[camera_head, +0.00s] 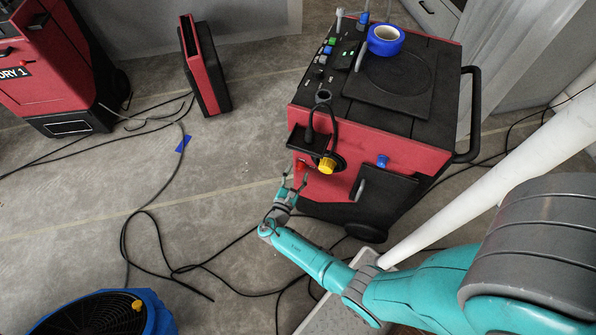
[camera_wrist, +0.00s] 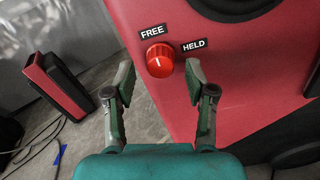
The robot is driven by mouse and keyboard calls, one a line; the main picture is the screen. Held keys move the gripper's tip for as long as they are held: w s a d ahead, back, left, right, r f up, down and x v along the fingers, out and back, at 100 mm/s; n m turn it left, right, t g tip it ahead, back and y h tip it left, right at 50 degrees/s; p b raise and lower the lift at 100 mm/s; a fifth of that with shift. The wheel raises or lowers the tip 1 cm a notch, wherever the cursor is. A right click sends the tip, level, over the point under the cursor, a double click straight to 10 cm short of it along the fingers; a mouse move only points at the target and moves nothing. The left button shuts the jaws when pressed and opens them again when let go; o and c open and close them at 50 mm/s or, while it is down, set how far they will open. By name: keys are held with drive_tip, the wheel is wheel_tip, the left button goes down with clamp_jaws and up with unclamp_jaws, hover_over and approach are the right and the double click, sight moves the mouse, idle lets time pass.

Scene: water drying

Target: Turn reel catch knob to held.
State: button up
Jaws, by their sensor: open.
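The reel catch knob is a round red knob (camera_wrist: 159,61) on the red front panel of the machine, in the wrist view. A FREE label (camera_wrist: 152,32) sits just above it and a HELD label (camera_wrist: 193,47) to its upper right. Which label the knob points to I cannot tell for certain. My gripper (camera_wrist: 160,80) is open, one finger on each side just below the knob. The knob lies between the finger lines, and the fingers do not visibly grip it. In the head view my gripper (camera_head: 294,180) is at the lower left of the machine's front.
The red and black machine (camera_head: 340,185) has a yellow knob (camera_head: 327,165), a blue knob (camera_head: 382,161) and a dark front box on its face. Blue tape (camera_head: 385,40) lies on top. Black cables (camera_head: 190,268) cross the floor. A blue fan (camera_head: 100,315) stands at lower left.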

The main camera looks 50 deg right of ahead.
drive_tip(key=shift+w+d, duration=0.2)
drive_tip(key=shift+d, duration=0.45)
clamp_jaws()
